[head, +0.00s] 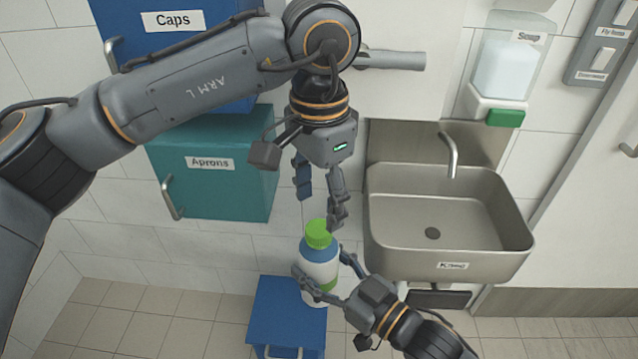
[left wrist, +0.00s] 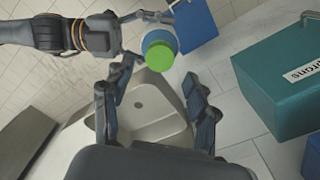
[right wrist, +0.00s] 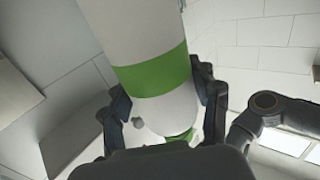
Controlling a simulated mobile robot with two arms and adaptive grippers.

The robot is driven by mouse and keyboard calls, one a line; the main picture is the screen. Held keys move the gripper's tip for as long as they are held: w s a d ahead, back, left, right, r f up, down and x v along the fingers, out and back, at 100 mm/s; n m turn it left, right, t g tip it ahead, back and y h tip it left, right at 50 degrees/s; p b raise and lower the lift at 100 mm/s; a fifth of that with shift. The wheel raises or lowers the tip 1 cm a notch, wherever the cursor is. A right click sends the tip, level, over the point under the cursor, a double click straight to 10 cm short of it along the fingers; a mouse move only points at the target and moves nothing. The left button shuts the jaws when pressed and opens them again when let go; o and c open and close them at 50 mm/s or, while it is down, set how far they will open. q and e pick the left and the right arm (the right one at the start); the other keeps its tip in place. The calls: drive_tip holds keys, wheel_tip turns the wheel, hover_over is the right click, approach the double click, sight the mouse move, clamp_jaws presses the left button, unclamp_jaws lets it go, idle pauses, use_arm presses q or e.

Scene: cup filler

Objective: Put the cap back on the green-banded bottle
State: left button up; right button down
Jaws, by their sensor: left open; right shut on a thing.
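The green-banded bottle (head: 318,265) has a white body and a blue shoulder, and stands nearly upright in my right gripper (head: 322,279). That gripper is shut around its body. The green cap (head: 317,230) sits on top of the bottle; I cannot tell how tightly. My left gripper (head: 320,212) is open and empty just above the cap, fingers pointing down. In the left wrist view the cap (left wrist: 160,57) lies beyond the open fingers. In the right wrist view the green band (right wrist: 152,70) shows between the right fingers.
A blue stool-like box (head: 285,310) is below the bottle. A steel sink (head: 440,210) is to the right, with a soap dispenser (head: 505,70) above. The teal Aprons cabinet (head: 225,170) and blue Caps cabinet (head: 130,45) are on the wall behind my left arm.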

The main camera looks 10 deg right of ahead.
use_arm(q)
drive_tip(key=n, duration=0.4)
drive_tip(key=shift+r, duration=0.15)
drive_tip(key=n, duration=0.3)
drive_tip(key=shift+r+n, duration=0.1)
drive_tip(key=shift+n, duration=0.3)
drive_tip(key=n, duration=0.4)
drive_tip(key=shift+r, duration=0.15)
drive_tip(key=n, duration=0.3)
drive_tip(key=shift+r+n, duration=0.1)
drive_tip(key=shift+n, duration=0.2)
drive_tip(key=n, duration=0.3)
drive_tip(key=shift+r+n, duration=0.1)
drive_tip(key=shift+n, duration=0.3)
drive_tip(key=n, duration=0.4)
drive_tip(key=shift+r, duration=0.15)
drive_tip(key=n, duration=0.5)
drive_tip(key=shift+r+n, duration=0.2)
drive_tip(key=shift+n, duration=0.2)
drive_tip(key=n, duration=0.5)
drive_tip(key=shift+r+n, duration=0.15)
drive_tip(key=shift+n, duration=0.15)
drive_tip(key=n, duration=0.3)
drive_tip(key=shift+r+n, duration=0.15)
drive_tip(key=shift+n, duration=0.25)
drive_tip(key=n, duration=0.3)
drive_tip(key=shift+r+n, duration=0.1)
drive_tip(key=shift+n, duration=0.2)
drive_tip(key=n, duration=0.4)
drive_tip(key=shift+r, duration=0.15)
